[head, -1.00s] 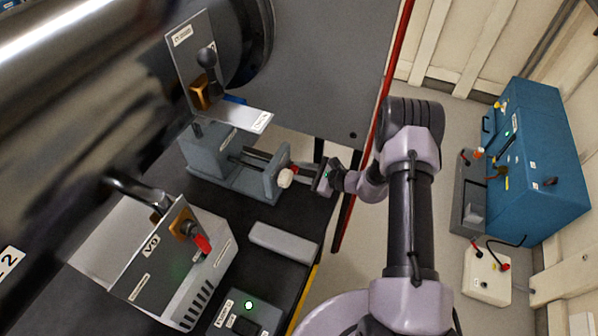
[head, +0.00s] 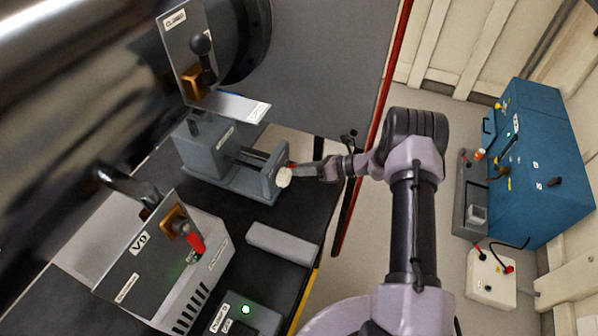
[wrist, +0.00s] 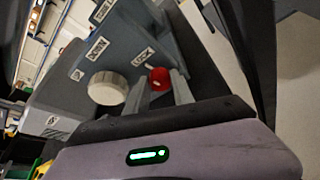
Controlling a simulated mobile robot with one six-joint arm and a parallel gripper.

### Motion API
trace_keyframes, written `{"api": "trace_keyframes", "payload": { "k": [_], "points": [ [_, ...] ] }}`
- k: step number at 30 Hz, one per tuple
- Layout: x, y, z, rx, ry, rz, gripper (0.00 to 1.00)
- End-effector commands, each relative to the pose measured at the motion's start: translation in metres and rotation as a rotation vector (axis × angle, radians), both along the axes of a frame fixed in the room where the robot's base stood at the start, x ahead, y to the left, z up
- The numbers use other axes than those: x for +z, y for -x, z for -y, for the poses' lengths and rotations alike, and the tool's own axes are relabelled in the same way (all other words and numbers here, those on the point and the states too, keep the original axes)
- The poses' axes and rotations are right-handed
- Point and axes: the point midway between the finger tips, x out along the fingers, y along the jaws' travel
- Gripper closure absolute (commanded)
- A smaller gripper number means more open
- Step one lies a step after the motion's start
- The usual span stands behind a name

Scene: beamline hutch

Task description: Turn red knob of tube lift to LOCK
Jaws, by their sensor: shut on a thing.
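The tube lift (head: 245,186) is a grey vice-like block on the dark bench, left of my arm. A round white knob (head: 284,178) is on its near end face and shows large in the wrist view (wrist: 107,88). The red knob (wrist: 159,78) sits right of the white one, below a small label that seems to read LOCK (wrist: 144,57). My gripper (wrist: 158,90) is shut on the red knob, one finger on each side. In the head view my gripper (head: 296,168) reaches the end face from the right and mostly hides the red knob. The knob's exact pointing is unclear.
A white V0 box (head: 205,279) with a red-handled valve stands front left. A grey bar (head: 284,243) lies on the bench near its yellow edge. An upright panel with a black lever (head: 203,60) rises behind the lift. A blue cabinet (head: 538,160) stands far right across open floor.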

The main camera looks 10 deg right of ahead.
Motion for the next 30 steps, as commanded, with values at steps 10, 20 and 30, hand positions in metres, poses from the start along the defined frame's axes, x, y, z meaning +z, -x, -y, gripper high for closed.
{"api": "trace_keyframes", "payload": {
  "k": [10, 20, 30],
  "points": [
    [-0.0008, -0.0006, 0.0006, 0.000, -0.057, -0.077, 1.00],
    [0.0001, -0.0009, 0.0006, -0.001, -0.065, -0.087, 1.00],
    [-0.0001, -0.0008, 0.0005, -0.001, -0.064, -0.086, 0.50]
  ]
}}
